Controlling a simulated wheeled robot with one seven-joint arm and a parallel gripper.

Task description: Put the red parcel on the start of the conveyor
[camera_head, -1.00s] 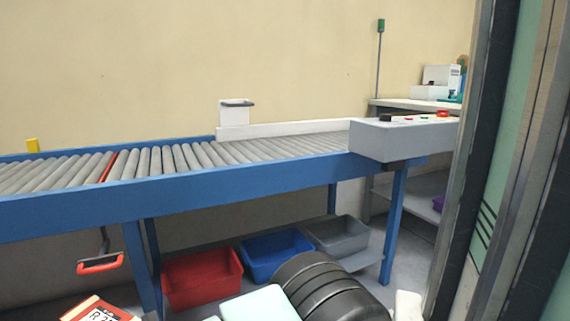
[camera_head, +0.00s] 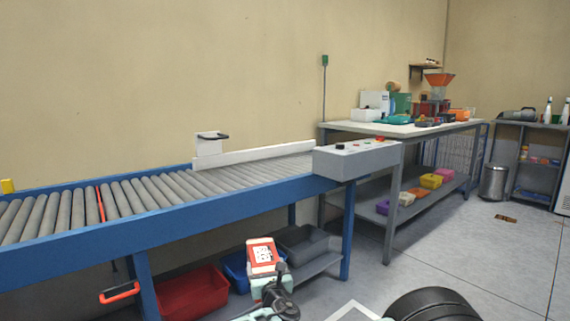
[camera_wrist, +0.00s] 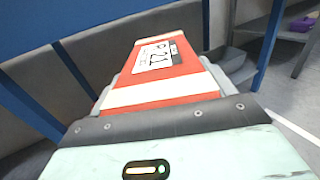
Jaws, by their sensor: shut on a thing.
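The red parcel (camera_wrist: 165,70), with white bands and a printed label, fills the middle of the wrist view. My gripper (camera_wrist: 165,100) is shut on it. The red parcel (camera_head: 263,257) also shows in the head view, low in front of the conveyor and in front of the bins. My gripper (camera_head: 270,288) is just below it there. The conveyor (camera_head: 140,192) has grey rollers and a blue frame. It runs from the left edge to a grey control box (camera_head: 355,158) at its right end.
Under the conveyor are a red bin (camera_head: 190,292), a blue bin (camera_head: 236,268) and a grey bin (camera_head: 306,245). A workbench (camera_head: 400,130) with several items stands beyond the control box. The floor (camera_head: 450,245) at the right is mostly clear.

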